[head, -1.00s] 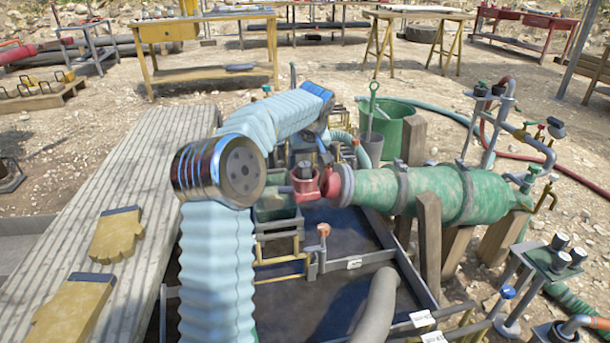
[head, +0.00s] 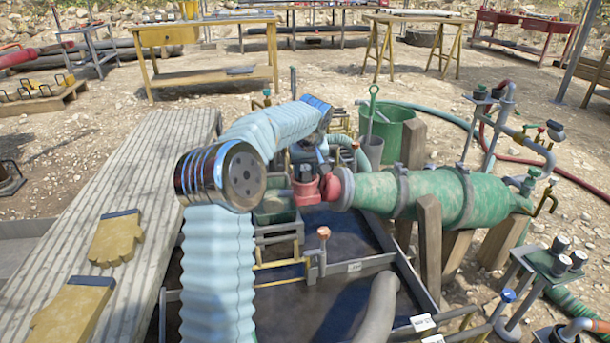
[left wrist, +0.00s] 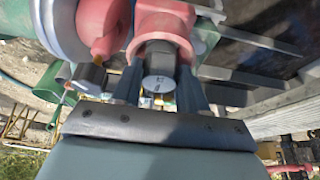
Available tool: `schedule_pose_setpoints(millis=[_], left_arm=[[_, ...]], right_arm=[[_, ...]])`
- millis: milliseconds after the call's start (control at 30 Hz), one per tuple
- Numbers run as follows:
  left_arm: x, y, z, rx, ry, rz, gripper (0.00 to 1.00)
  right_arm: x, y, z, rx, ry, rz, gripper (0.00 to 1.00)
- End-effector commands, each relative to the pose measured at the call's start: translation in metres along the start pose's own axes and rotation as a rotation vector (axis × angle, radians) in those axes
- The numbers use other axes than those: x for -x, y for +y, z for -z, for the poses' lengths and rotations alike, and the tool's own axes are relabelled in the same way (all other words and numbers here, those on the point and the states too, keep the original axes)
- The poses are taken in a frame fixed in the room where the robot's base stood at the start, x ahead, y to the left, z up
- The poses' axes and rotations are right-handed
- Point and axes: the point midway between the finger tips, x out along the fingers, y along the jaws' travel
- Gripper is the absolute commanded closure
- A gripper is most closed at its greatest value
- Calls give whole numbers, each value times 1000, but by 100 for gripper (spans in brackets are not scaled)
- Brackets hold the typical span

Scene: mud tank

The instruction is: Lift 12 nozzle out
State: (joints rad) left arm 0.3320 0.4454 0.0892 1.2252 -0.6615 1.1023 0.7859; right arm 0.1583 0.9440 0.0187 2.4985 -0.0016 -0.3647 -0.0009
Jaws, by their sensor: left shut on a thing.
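The 12 nozzle is a dark cylinder with a pale, marked end face (left wrist: 158,85). In the left wrist view it sits between my two fingers, in front of a red ring-like holder (left wrist: 160,22). My left gripper (left wrist: 159,88) is shut on the nozzle. In the head view the gripper (head: 308,165) is above the red holder (head: 306,192), beside the red end of the green tank (head: 435,193). The fingers and my arm partly hide the nozzle there, and I cannot tell how deep it sits in the holder. My right gripper is not in view.
A dark tray (head: 330,300) with pipes and valves lies below. A red-topped valve (head: 323,233) stands in front of the holder. A plank walkway (head: 120,180) with yellow gloves (head: 115,238) is at left. A green bucket (head: 395,125) stands behind.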

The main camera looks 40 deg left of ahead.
Motion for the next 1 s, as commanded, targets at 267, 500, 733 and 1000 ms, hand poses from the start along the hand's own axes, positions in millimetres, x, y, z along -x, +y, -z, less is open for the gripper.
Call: schedule_pose_setpoints(millis=[267,500,733,1000], left_arm=[[16,0,7,2,3,-1,88],[61,1,2,0,4,-4,88],[119,2,-28,-4,2,-4,88],[162,2,-69,-2,1,-2,88]], right_arm=[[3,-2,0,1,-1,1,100],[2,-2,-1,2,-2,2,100],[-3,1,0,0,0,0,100],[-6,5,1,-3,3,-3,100]])
